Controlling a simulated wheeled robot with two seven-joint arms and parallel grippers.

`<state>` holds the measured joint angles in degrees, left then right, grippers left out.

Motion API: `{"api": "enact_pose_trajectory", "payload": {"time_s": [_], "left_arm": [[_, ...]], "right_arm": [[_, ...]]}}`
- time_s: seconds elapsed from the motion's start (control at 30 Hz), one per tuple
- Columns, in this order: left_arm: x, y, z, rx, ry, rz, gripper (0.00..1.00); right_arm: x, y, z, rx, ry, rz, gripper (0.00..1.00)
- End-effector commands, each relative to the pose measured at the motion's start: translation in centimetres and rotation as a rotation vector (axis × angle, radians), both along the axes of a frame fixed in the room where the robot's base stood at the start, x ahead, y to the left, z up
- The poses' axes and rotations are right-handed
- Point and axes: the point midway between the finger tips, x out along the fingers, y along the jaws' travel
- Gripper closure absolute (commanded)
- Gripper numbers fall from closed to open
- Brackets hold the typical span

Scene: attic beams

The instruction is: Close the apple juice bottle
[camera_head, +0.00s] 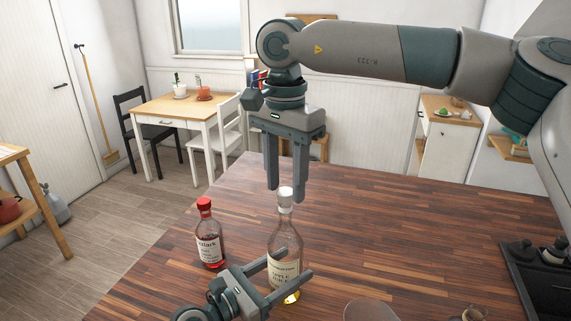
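The apple juice bottle (284,238) stands upright on the wooden counter, clear glass with a pale label and a little yellow liquid showing low down. A white cap (285,197) is at the top of its neck; I cannot tell whether it is seated or just above. My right gripper (286,194) points down from above, its fingertips close on both sides of the cap. My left gripper (296,262) reaches in low from the left, with one finger on each side of the bottle's body. Its fingers cover part of the label.
A bottle with a red cap (208,235) and red contents stands just left of the apple juice bottle. The dark counter (420,240) is clear to the right, up to a black sink or hob unit (540,280). A dining table (180,108) with chairs stands behind.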

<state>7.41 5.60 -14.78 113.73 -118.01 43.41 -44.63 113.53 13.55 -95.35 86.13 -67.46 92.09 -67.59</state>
Motion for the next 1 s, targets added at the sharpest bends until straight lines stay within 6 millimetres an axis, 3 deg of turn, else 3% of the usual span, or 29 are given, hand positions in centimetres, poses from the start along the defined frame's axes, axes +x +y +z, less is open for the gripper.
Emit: {"api": "enact_pose_trajectory", "payload": {"time_s": [0.4, 0.43, 0.6, 0.83, 1.0], "left_arm": [[0.02, 0.03, 0.0, 0.0, 0.0, 0.001, 1.0], [0.02, 0.03, 0.0, 0.0, 0.0, 0.001, 1.0], [0.02, 0.03, 0.0, 0.0, 0.0, 0.001, 1.0], [0.03, 0.03, 0.0, 0.0, 0.0, 0.001, 1.0], [0.03, 0.03, 0.0, 0.0, 0.0, 0.001, 1.0]], "right_arm": [[0.02, -0.02, -0.83, 0.001, -0.001, -0.001, 0.6], [0.02, -0.02, -0.83, 0.001, -0.001, -0.001, 0.62], [0.02, -0.02, -0.81, 0.001, -0.001, -0.001, 1.0], [0.02, -0.02, -0.8, 0.001, -0.001, -0.016, 1.0], [0.01, -0.01, -0.83, 0.002, 0.0, -0.142, 1.0]]}}
